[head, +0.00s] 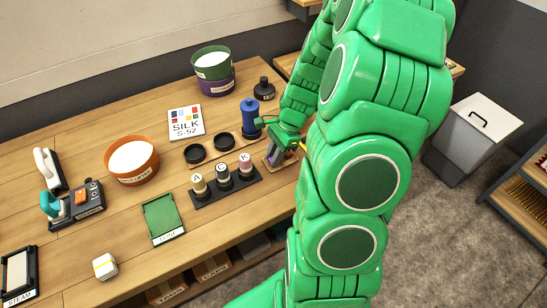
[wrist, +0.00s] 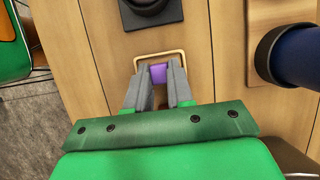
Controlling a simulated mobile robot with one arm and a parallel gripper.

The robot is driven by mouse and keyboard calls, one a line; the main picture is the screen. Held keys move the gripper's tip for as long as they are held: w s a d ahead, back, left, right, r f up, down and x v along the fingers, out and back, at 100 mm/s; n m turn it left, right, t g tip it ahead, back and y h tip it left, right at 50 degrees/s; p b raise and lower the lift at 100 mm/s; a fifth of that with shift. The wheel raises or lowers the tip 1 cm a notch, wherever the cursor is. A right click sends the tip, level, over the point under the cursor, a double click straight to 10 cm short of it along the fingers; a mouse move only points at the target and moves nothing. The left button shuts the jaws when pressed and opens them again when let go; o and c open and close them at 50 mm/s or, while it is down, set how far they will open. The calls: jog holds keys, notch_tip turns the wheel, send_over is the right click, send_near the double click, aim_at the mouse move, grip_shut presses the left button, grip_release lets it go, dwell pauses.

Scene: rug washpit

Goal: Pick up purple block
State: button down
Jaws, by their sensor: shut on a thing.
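The purple block (wrist: 158,73) shows between the fingertips of my gripper (wrist: 159,84) in the wrist view. The grey fingers are closed on its two sides, and only a small part of it shows. In the head view my gripper (head: 274,157) is low at the right edge of the wooden table, right of the black bottle rack. The block itself is hard to make out there. I cannot tell whether it touches the table.
A black rack (head: 227,187) holds several labelled bottles just left of my gripper.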

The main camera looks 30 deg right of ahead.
jog(key=shift+r, duration=0.6)
jog(key=s+a+r, duration=0.4)
jog(key=s+r, duration=0.7)
jog(key=s, duration=0.2)
jog(key=shift+s+r, duration=0.2)
jog(key=shift+r, duration=0.15)
